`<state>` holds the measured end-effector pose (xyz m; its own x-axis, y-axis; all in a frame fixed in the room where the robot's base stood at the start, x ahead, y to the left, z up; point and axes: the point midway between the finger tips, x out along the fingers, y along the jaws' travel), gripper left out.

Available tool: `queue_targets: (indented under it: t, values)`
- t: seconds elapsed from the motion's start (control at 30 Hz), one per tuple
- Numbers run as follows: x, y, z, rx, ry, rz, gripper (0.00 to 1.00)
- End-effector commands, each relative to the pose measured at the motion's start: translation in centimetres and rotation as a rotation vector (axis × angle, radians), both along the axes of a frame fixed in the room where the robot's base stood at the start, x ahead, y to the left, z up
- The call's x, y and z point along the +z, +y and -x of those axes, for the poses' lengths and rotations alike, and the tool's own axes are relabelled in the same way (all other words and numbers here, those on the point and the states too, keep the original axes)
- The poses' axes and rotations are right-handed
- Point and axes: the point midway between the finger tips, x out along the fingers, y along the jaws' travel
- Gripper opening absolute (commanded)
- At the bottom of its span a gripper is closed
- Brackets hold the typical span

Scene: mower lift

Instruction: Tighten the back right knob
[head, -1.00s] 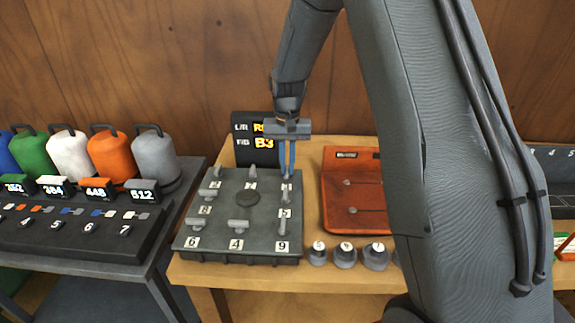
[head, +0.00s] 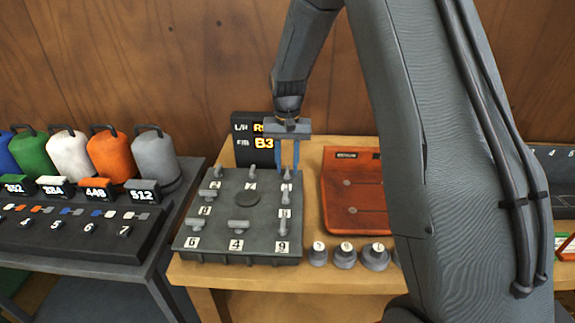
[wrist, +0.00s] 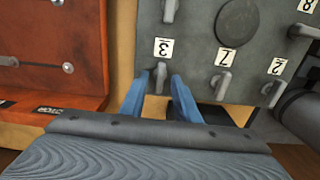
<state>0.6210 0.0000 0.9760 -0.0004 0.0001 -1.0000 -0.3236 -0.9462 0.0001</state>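The dark grey plate (head: 258,216) carries several small grey lever knobs beside numbered labels. The back right knob (head: 287,174), beside label 3, also shows in the wrist view (wrist: 160,75). Its lever points roughly front to back. My gripper (head: 288,168) is above the plate's back right corner, with its blue fingers spread apart. In the wrist view, the fingertips (wrist: 160,82) stand on either side of the back right knob with gaps between them and it. The gripper is open and holds nothing.
A dark display (head: 254,140) reading R and B3 stands behind the plate. A red-orange tray (head: 352,205) lies to the right, and round weights (head: 345,256) stand in front of it. Coloured canisters (head: 110,155) stand on the left table. My arm hides part of the right side.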

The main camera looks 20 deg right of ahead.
Motion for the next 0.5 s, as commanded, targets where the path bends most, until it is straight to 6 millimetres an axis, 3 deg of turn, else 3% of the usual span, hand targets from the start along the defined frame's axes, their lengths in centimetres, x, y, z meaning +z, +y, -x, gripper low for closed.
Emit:
queue_targets:
  t: [0.5]
  values:
    - [6.9,0.0,-0.1,-0.001,-0.003,0.0,0.29]
